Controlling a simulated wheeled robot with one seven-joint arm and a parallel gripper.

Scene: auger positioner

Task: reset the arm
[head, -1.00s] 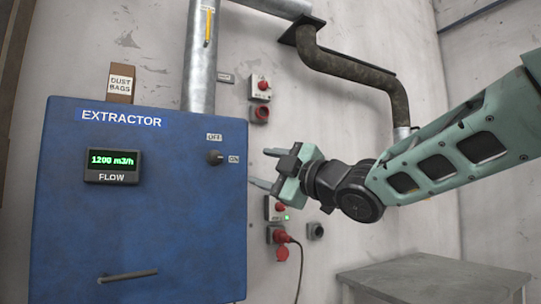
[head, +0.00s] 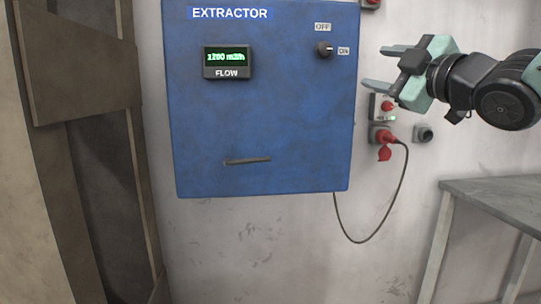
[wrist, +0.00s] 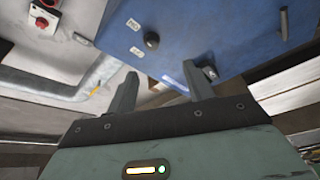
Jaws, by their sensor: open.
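My gripper (head: 376,68) is open and empty in the head view, to the right of the blue extractor box (head: 265,125), in front of the wall. Its two fingers point left toward the rotary knob (head: 323,49) but stay apart from it. The knob sits between an OFF label above and an ON label at its right. In the wrist view the two fingers (wrist: 158,92) are spread with nothing between them. The knob (wrist: 151,40) and the blue box (wrist: 225,30) lie beyond them.
The lit display (head: 228,61) reads 1200 m3/h. A red plug (head: 383,141) with a hanging cable sits in a wall socket below my gripper. A grey table (head: 490,200) stands at the lower right. A wooden frame (head: 85,80) stands at the left.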

